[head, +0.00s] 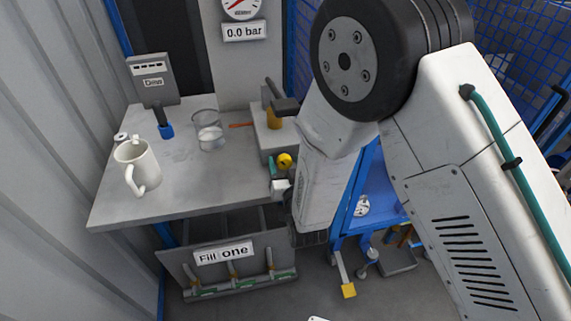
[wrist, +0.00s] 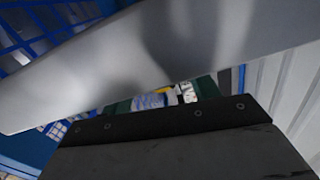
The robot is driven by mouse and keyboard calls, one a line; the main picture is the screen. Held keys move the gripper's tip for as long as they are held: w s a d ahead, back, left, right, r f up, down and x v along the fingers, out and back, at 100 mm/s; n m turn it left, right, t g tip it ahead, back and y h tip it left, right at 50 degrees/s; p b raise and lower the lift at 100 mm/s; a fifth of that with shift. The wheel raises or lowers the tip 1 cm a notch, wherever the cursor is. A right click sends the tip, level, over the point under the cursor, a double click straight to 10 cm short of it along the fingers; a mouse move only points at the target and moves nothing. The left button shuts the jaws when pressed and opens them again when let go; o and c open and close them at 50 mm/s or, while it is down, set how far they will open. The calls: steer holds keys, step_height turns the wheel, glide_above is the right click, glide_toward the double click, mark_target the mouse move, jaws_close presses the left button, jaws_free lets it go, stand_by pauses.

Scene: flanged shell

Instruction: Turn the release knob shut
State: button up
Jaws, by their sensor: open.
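A round yellow knob (head: 285,161) shows at the right edge of the grey bench in the head view, beside a small green part. I cannot tell for sure that it is the release knob. My gripper's dark bolted body (wrist: 170,120) fills the bottom of the wrist view; its fingertips are not clear in either view. It is open, and I see nothing held. In the head view my arm hides the area right of the knob. In the wrist view a large pale surface crosses close to the camera, with small green, yellow and white patches beyond.
A gauge (head: 240,6) sits over a "0.0 bar" label (head: 245,31). Below hangs a "Fill one" panel (head: 223,253). Blue mesh stands behind.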

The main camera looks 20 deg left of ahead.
steer(key=v, duration=0.7)
steer(key=shift+s+d, duration=0.2)
steer(key=shift+s, duration=0.15)
